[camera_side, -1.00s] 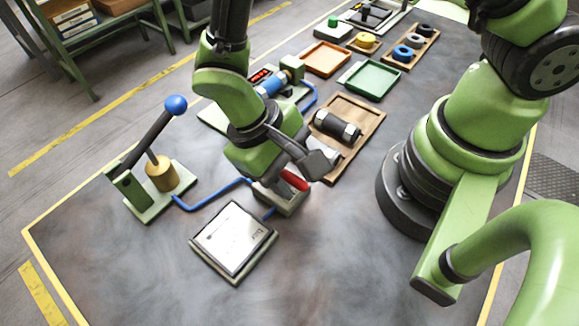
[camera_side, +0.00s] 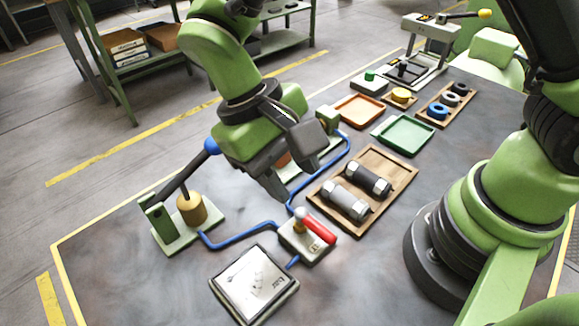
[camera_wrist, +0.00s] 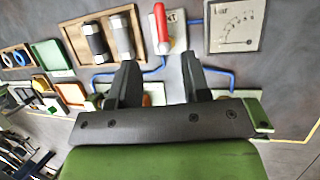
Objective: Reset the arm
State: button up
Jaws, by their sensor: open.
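My gripper (camera_side: 287,168) is open and empty. It hangs above the bench, up and to the left of the red-handled valve (camera_side: 318,229), apart from it. In the wrist view, my two fingers (camera_wrist: 160,62) are spread wide with nothing between them, and the red handle (camera_wrist: 160,26) shows just beyond them. My fingers and wrist hide part of the green-based device with the blue hose behind them in the side view.
A blue-knobbed lever press (camera_side: 188,210) stands close left of my gripper. A gauge panel (camera_side: 254,284) lies in front. Orange (camera_side: 358,109) and green (camera_side: 405,135) trays sit farther back.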

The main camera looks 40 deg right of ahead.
jog(key=s+d+r+m+t+y, duration=0.2)
jog(key=s+d+r+t, duration=0.1)
jog(key=d+r+t, duration=0.2)
jog(key=s+d+r+m+t+y, duration=0.1)
jog(key=s+d+r+t, duration=0.3)
jog(key=d+r, duration=0.5)
notch_tip(320, 180, up, 3)
jog(key=t+y, duration=0.1)
jog(key=t, duration=0.1)
jog(key=shift+s+m+t, duration=0.2)
jog(key=shift+m+t, duration=0.1)
jog(key=shift+m, duration=0.1)
